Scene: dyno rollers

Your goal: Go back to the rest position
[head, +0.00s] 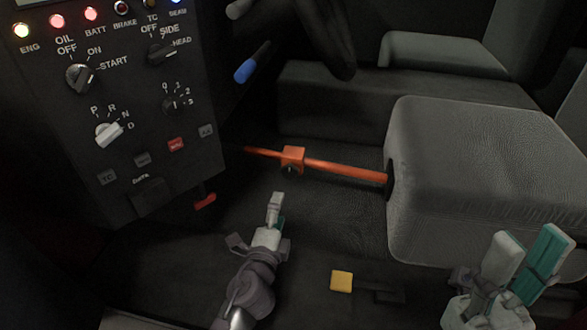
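My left gripper (276,208) is in the lower middle of the head view, pointing up and away over the dark floor. It shows nearly edge-on, with one pale finger in front and a bit of teal behind, so its opening cannot be judged. My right gripper (526,245) is at the lower right, in front of the grey padded box. Its pale and teal fingers point up and stand apart, with nothing seen between them.
A black control panel (125,165) with knobs and lit lamps stands at the left. A blue-tipped lever (250,66) sticks out beside it. An orange bar (340,169) runs to the grey padded box (480,165). A yellow pedal-like block (341,281) lies low between my grippers.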

